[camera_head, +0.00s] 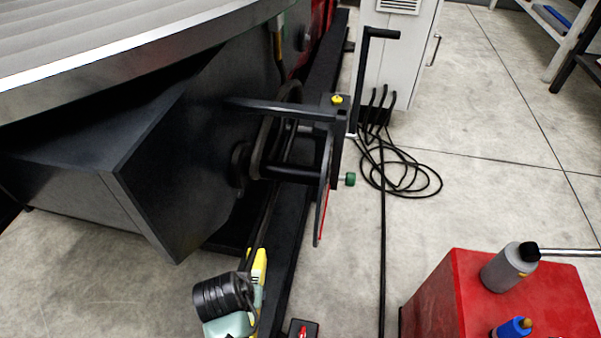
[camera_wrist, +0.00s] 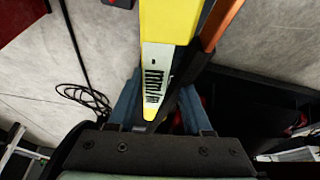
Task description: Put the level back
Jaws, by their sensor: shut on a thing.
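The level is a yellow bar with a pale, marked face. In the wrist view the level (camera_wrist: 168,22) runs from the top edge down between the two blue-grey fingers of my gripper (camera_wrist: 160,90), which is shut on it. In the head view a narrow yellow strip of the level (camera_head: 258,268) shows beside my black and pale green wrist, low in the picture; the fingers are hidden there. The tilting positioner has a large round table (camera_head: 120,62) at the upper left, above a dark body (camera_head: 150,150). My gripper is below and right of that body, apart from the table.
A black bracket with a crank handle (camera_head: 380,33) stands out right of the positioner. Cables (camera_head: 400,175) lie coiled on the floor by a pale cabinet (camera_head: 400,50). A red cabinet (camera_head: 440,290) at lower right carries a grey bottle (camera_head: 508,268) and a blue bottle (camera_head: 512,328).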

